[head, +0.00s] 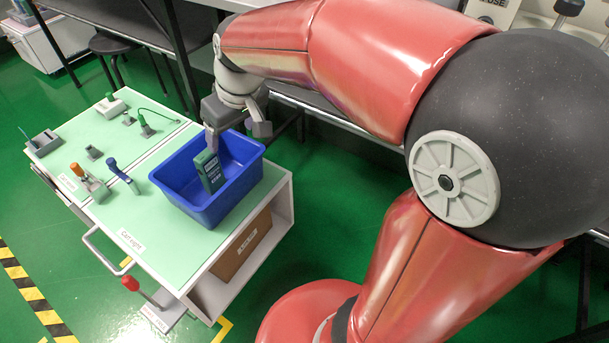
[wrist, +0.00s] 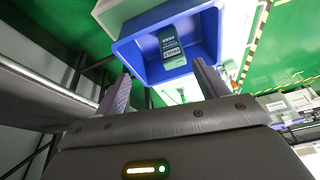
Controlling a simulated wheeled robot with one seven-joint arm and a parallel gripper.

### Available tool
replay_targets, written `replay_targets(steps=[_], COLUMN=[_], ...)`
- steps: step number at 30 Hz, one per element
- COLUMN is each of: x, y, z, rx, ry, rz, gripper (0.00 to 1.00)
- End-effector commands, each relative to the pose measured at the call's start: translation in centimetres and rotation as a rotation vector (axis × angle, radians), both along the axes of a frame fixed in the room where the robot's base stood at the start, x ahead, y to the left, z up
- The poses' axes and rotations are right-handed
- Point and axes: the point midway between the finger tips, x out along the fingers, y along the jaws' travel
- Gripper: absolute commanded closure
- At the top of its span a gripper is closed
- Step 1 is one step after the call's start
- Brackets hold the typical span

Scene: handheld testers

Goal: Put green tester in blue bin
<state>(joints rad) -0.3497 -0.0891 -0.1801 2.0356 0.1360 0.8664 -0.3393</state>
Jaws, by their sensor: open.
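The green tester (head: 209,171) is inside the blue bin (head: 238,189), tilted against its inner side in the head view. It also shows in the wrist view (wrist: 172,46), within the bin (wrist: 140,66). My gripper (head: 213,138) is at the bin's back edge in the head view, close to the tester's upper end. In the wrist view its two fingers (wrist: 160,88) are spread wide, with nothing between their tips, and the tester lies beyond them. The tester's lower end is partly hidden by the bin's front wall in the head view.
The bin stands on a green-topped cart (head: 180,237). Several small testers and tools, including an orange-handled one (head: 88,182) and a blue-handled one (head: 120,172), stand to its left. A dark bench (head: 330,113) runs behind the cart. Open green floor lies in front.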

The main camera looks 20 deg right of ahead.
Motion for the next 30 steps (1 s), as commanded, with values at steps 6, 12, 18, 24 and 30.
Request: replay_targets(steps=[6,12,18,24,30], x=[-10.0,-16.1,-18.1,-18.2,-18.2], y=[-5.7,-8.1,-8.9,-8.9,-8.9], z=[2.0,1.1,0.3,0.3,1.4], rx=[0.027,0.013,0.002,0.001,0.002], ry=[-0.071,-0.125,-0.144,-0.144,-0.145], rz=[-0.227,-0.383,-0.442,-0.445,-0.443], gripper=[0.28,0.28,0.28,0.28,0.28])
